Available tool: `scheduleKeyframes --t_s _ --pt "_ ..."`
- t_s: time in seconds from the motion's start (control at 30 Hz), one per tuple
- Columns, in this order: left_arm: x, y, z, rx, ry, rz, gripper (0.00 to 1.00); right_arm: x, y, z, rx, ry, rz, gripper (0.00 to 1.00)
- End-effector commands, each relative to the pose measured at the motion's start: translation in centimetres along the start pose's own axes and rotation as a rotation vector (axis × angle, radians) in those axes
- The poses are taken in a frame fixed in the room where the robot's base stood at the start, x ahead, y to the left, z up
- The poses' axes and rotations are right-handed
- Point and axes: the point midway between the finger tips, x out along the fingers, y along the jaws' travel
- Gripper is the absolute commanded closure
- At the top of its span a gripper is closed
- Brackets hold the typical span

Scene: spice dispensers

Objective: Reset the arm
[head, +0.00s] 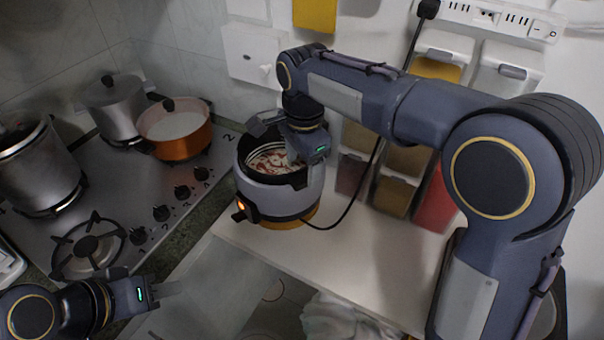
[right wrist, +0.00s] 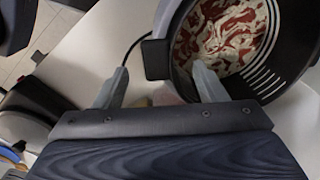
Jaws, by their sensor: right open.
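My right arm (head: 420,110) reaches in from the right in the head view, with its gripper over the rim of the rice cooker. The rice cooker (head: 275,198) is open and holds red-and-white, meat-like slices (right wrist: 222,38).
Spice dispensers (head: 395,195) stand on the white counter (head: 300,245) against the wall, partly behind my right arm. A black cord runs from the cooker to a power strip (head: 490,16). An orange pot (head: 178,142) and metal pots stand on the stove (head: 95,185).

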Motion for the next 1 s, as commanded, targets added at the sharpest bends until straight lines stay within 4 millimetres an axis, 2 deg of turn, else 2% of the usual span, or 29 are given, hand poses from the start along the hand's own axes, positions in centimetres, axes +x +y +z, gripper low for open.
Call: scheduleKeyframes --t_s 0.1,0.2,0.43,0.53,0.67,0.8,1.0 --pt "0.0 0.0 0.0 0.0 0.0 0.0 0.64 -1.9 -0.1 0.0 0.0 0.0 -0.003 0.35" --pt "0.0 0.0 0.0 0.0 0.0 0.0 0.64 -2.9 -0.1 0.0 0.0 0.0 -0.003 0.35" --pt "0.0 0.0 0.0 0.0 0.0 0.0 0.64 -3.4 0.3 -0.4 -0.007 -0.01 -0.006 0.35" --pt "0.0 0.0 0.0 0.0 0.0 0.0 0.64 -3.6 1.9 -2.0 -0.05 -0.052 -0.027 0.35" --pt "0.0 0.0 0.0 0.0 0.0 0.0 0.64 -4.0 6.5 -5.0 -0.178 -0.139 -0.111 0.35" --pt "0.0 0.0 0.0 0.0 0.0 0.0 0.64 -3.9 12.9 -7.1 -0.367 -0.181 -0.258 0.35" --pt "0.0 0.0 0.0 0.0 0.0 0.0 0.64 -2.3 21.2 -6.9 -0.633 -0.083 -0.457 0.35"
